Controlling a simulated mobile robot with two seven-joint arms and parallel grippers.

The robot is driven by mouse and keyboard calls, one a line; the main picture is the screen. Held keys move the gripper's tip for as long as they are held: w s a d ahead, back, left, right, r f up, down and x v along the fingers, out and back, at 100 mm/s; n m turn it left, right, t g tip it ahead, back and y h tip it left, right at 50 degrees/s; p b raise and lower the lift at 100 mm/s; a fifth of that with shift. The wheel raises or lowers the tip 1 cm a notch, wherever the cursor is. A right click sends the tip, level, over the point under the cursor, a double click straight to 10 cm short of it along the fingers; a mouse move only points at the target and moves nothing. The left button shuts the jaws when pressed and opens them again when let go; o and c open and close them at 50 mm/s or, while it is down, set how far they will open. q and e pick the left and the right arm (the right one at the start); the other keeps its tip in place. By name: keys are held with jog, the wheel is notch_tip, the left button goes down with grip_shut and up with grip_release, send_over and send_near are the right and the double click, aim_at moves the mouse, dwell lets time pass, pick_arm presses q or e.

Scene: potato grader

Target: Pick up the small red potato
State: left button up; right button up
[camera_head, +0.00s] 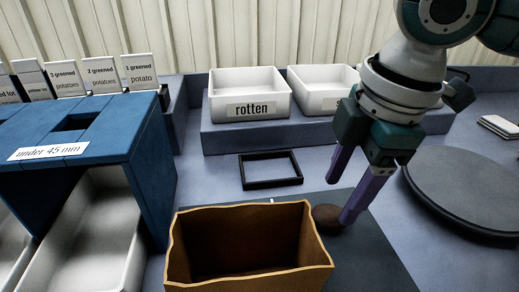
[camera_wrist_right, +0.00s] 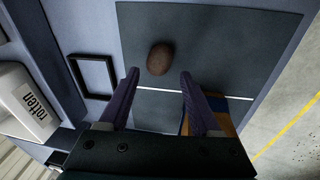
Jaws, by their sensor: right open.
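A small reddish-brown potato (camera_head: 327,216) lies on a dark mat (camera_head: 378,262), just right of a brown open-topped bag. In the right wrist view the potato (camera_wrist_right: 160,58) lies a little beyond the fingertips, roughly centred between them, with nothing touching it. My right gripper (camera_head: 340,200) is open and empty, pointing down at the potato. Its purple fingers also show in the right wrist view (camera_wrist_right: 160,74). In the head view one finger overlaps the potato's right edge. My left gripper is not in view.
The brown bag (camera_head: 185,246) stands close left of the potato. A black frame (camera_head: 271,184) lies behind it. A white bin marked "rotten" (camera_head: 250,110) and another white bin (camera_head: 318,101) stand at the back. A round grey disc (camera_head: 468,190) is right. A blue stand (camera_head: 150,148) is left.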

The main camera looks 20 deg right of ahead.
aim_at(333, 210)
jog(key=f, duration=0.5)
jog(key=shift+w+f+b, duration=0.1)
jog(key=shift+w+b, duration=0.3)
jog(key=shift+c, duration=0.4)
grip_shut()
